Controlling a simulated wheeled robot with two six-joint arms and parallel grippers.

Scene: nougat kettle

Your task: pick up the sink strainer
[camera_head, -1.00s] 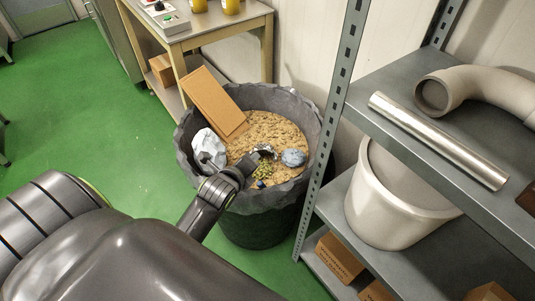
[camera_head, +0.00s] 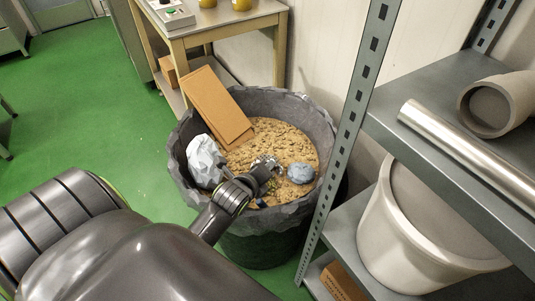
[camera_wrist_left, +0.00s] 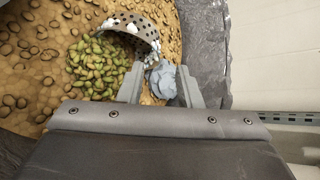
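The sink strainer (camera_wrist_left: 142,34) is a perforated metal ring or basket lying tilted in the bin, with white bits stuck on it. In the head view the strainer (camera_head: 266,160) shows only as a small bright patch beyond my gripper. My left gripper (camera_wrist_left: 160,84) is open and empty, its two fingers reaching toward the strainer. In the head view my left gripper (camera_head: 264,172) is over the bin's contents, close to the strainer. Whether a finger touches it I cannot tell. My right gripper is out of view.
The dark bin (camera_head: 185,130) holds brown nuts (camera_head: 295,140), green pistachios (camera_wrist_left: 95,65), a blue-grey crumpled lump (camera_head: 301,173), white crumpled paper (camera_head: 204,160) and leaning cardboard (camera_head: 215,105). A metal shelf (camera_head: 350,120) with pipes and a white pot (camera_head: 375,230) stands close at right.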

